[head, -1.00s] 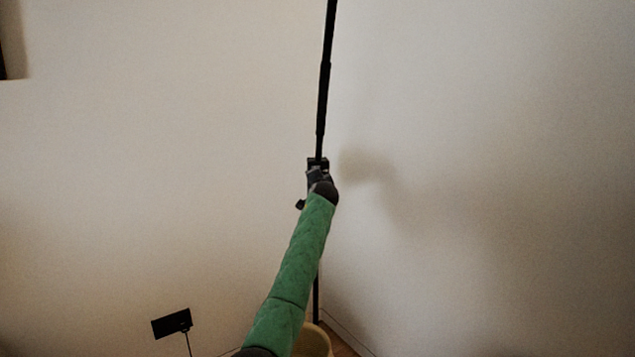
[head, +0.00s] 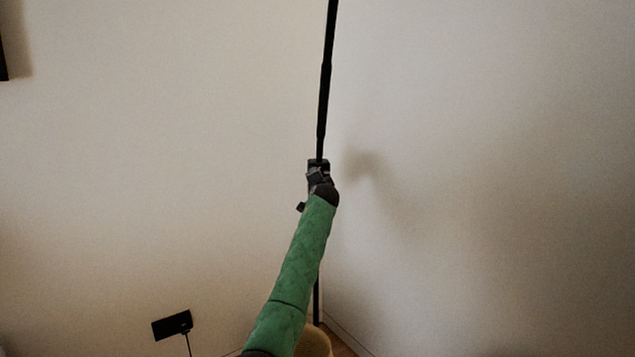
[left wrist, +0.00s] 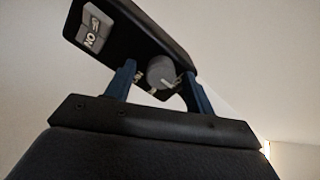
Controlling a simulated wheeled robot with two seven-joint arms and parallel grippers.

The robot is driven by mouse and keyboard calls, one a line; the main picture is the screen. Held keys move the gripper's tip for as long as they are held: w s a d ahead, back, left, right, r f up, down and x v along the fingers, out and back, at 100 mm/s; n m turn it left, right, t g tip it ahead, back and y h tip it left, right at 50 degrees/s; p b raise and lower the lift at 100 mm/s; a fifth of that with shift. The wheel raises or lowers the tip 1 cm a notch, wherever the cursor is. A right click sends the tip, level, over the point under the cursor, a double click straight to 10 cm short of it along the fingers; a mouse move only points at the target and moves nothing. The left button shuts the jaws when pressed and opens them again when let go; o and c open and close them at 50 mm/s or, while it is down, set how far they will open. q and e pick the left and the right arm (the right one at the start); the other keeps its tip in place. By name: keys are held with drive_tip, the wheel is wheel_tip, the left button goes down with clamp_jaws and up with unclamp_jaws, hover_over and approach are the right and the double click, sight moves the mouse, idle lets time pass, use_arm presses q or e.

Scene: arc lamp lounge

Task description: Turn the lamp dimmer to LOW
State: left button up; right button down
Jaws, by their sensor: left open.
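A tall black lamp pole (head: 325,80) rises past the top of the head view. A dark control box (left wrist: 150,32) fills the upper middle of the left wrist view. It carries a grey rocker switch (left wrist: 95,28) marked ON and a round grey dimmer knob (left wrist: 160,72) with a pale mark at its right edge. Small white lettering by the knob is partly hidden and unreadable. My left gripper (left wrist: 159,76) is open, its two blue fingers on either side of the knob. I cannot tell whether they touch it. In the head view my left gripper (head: 318,172) is at the pole.
Plain walls meet in a corner behind the pole. A round tan basket or pot (head: 316,342) stands low by the pole's foot. A small black panel on a thin stem (head: 172,325) is at the lower left. Air around my arm is clear.

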use_arm(q)
drive_tip(key=s, duration=0.7)
drive_tip(key=shift+s+d, duration=0.3)
